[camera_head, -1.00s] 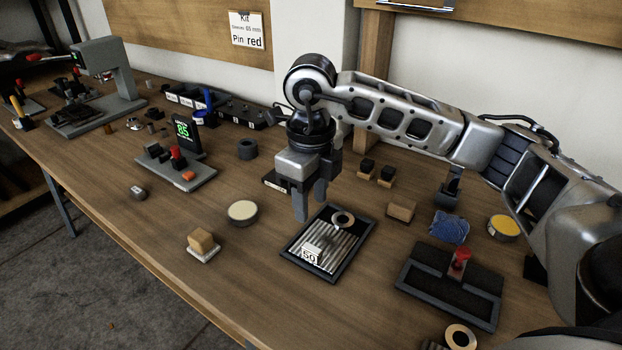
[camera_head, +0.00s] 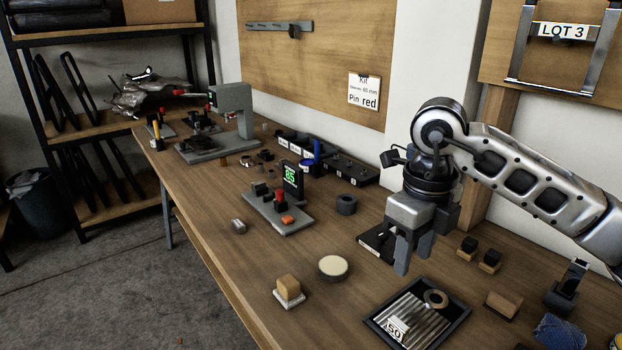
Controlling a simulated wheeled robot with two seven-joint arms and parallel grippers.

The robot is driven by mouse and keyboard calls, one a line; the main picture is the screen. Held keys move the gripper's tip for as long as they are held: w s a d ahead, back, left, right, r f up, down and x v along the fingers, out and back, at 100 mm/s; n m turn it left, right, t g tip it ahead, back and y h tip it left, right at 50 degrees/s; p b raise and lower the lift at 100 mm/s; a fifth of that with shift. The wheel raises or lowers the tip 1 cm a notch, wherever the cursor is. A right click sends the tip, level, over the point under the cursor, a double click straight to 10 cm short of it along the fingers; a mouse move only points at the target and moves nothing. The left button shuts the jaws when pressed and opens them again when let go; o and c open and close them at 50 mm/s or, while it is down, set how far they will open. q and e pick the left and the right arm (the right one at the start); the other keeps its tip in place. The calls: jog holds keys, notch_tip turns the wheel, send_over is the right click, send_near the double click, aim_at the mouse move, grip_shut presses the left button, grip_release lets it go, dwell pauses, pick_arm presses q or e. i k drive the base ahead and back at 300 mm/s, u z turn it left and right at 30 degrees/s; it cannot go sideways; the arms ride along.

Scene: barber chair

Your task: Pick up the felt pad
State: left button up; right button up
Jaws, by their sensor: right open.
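No thing here is plainly marked as the felt pad. A tan block on a thin white pad (camera_head: 288,291) stands near the table's front edge. A round, dark-rimmed disc with a cream top (camera_head: 333,267) lies to its right; I cannot tell which of these is felt. My right gripper (camera_head: 414,256) is open, pointing down with nothing between its fingers. It is above the table, behind the black-framed tray (camera_head: 449,331) and to the right of both candidates. My left gripper is not in view.
The tray holds a ribbed plate, a ring (camera_head: 436,299) and a "50" tag. Small blocks (camera_head: 502,304) lie at right. Bare wood surrounds the cream-topped disc.

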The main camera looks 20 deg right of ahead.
aim_at(289, 293)
jog(key=k, duration=1)
